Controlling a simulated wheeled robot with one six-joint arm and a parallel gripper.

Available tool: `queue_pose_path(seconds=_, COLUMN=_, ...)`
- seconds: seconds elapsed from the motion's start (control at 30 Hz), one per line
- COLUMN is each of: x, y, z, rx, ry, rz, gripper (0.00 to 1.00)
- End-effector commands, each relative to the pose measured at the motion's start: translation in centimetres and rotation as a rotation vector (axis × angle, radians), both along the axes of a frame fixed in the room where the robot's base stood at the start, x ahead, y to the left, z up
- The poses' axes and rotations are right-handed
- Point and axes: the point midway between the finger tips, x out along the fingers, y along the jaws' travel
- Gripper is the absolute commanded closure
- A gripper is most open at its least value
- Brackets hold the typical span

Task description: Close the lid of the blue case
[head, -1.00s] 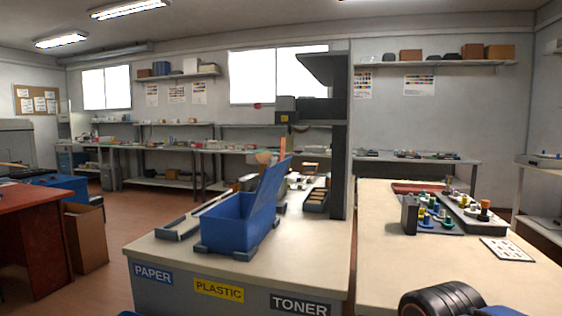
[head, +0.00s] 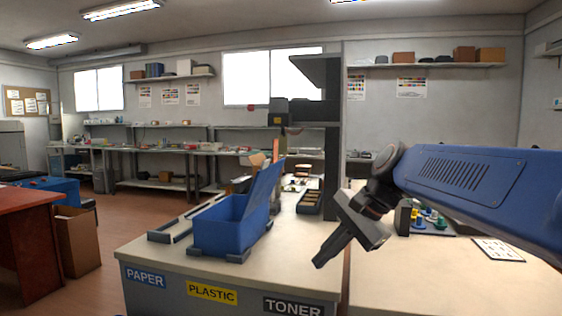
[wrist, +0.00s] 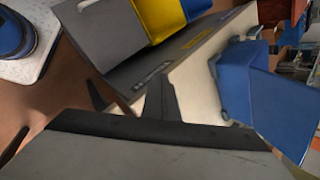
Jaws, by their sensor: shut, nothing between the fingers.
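The blue case (head: 229,226) stands on the left light-topped table, seated between dark corner blocks. Its blue lid (head: 266,190) is raised, tilted up and to the right from the case's right side. My gripper (head: 318,264) is at the right edge of that table, pointing down and left, to the right of the case and apart from it. It is shut and empty. In the wrist view the gripper fingers (wrist: 130,108) show dark in front, and the blue case (wrist: 236,80) lies at the right.
A dark upright column (head: 333,150) stands on the table behind and right of the case. A dark tray (head: 310,202) lies near it. Dark rails (head: 173,228) lie left of the case. The right table (head: 425,265) holds colored items and a white card (head: 497,250).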

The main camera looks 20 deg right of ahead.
Motion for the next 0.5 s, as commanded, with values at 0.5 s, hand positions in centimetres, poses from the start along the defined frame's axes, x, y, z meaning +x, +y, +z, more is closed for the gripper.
queue_pose_path(seconds=0.5, x=14.2, y=-4.8, z=16.1, rx=0.701, ry=0.309, rz=-0.467, gripper=1.0)
